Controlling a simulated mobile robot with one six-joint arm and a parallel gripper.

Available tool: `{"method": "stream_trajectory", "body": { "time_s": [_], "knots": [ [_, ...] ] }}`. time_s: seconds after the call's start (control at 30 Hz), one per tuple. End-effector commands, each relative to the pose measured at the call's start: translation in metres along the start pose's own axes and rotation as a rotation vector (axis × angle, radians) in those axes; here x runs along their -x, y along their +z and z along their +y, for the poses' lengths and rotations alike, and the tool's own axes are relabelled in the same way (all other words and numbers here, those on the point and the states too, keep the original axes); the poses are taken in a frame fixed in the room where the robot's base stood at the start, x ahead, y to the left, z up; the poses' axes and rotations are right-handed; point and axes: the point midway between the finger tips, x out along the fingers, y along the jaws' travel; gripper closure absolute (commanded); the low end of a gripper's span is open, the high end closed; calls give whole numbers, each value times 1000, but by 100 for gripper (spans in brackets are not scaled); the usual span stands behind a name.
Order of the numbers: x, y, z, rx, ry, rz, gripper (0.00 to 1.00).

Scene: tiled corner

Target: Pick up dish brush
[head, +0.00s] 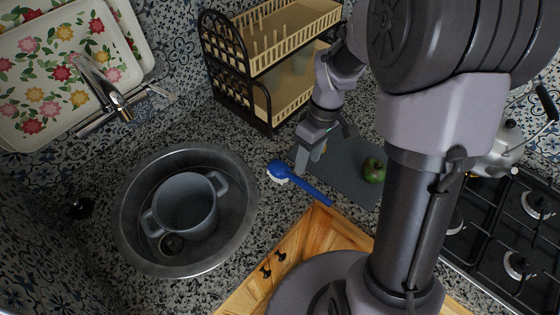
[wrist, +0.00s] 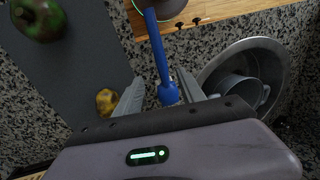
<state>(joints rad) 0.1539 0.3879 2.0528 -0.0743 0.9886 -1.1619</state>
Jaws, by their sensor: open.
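The dish brush (head: 305,185) is blue with pale bristles and lies on the speckled counter between the sink and the grey board. Its head (head: 278,172) points left towards the sink and its handle reaches to the counter's front edge. My gripper (head: 320,148) is open and empty, above the counter behind and right of the brush head. In the wrist view, the blue handle (wrist: 159,45) runs down between the two open fingers (wrist: 161,80). The height gap is hard to tell.
A grey board (head: 345,170) holds a green apple (head: 374,170); a yellowish item (wrist: 106,101) lies near my left finger. A round sink (head: 240,215) with a grey pot (head: 185,205) is left. A dish rack (head: 265,95) stands behind, the stove (head: 515,225) right.

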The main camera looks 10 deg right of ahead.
Motion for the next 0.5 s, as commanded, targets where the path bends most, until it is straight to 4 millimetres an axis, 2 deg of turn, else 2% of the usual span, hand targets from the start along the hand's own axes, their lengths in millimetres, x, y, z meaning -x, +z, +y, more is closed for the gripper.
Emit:
{"method": "stream_trajectory", "body": {
  "time_s": [0.03, 0.1, 0.37, 0.5],
  "knots": [
    [-20, 0, 0, 1, -2, -3, 53],
    [-34, 0, 0, 0, -2, -2, 53],
    [-60, -4, -1, -1, 0, 0, 53],
    [-88, -13, -3, 0, -1, -2, 53]
  ]
}}
